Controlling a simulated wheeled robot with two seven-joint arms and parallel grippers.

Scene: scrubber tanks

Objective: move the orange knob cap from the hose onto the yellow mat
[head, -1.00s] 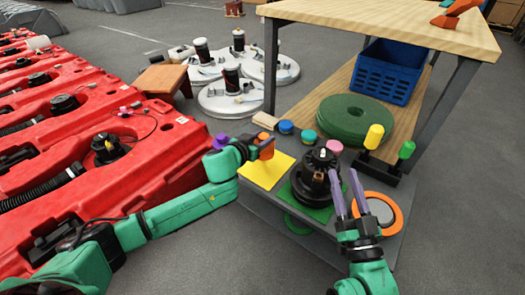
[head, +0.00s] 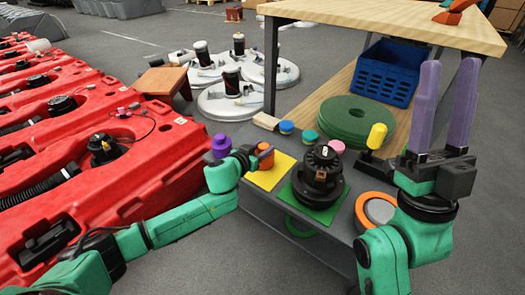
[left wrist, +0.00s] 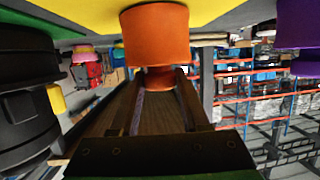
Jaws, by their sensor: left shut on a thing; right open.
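The orange knob cap (head: 265,156) is in my left gripper (head: 257,157), over the yellow mat (head: 264,181). In the left wrist view the cap (left wrist: 157,36) is large, with its narrow neck between the shut fingers (left wrist: 158,82). The yellow mat (left wrist: 92,16) lies behind its far end in that view. I cannot tell whether cap and mat touch. My right gripper (head: 445,85) is open and empty, its purple fingers pointing up above the right side of the bench. Which hose the cap came from is not clear.
A black motor unit (head: 318,180) stands on a green mat (head: 318,213) just right of the yellow mat. A purple knob (head: 221,146) is left of my left gripper.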

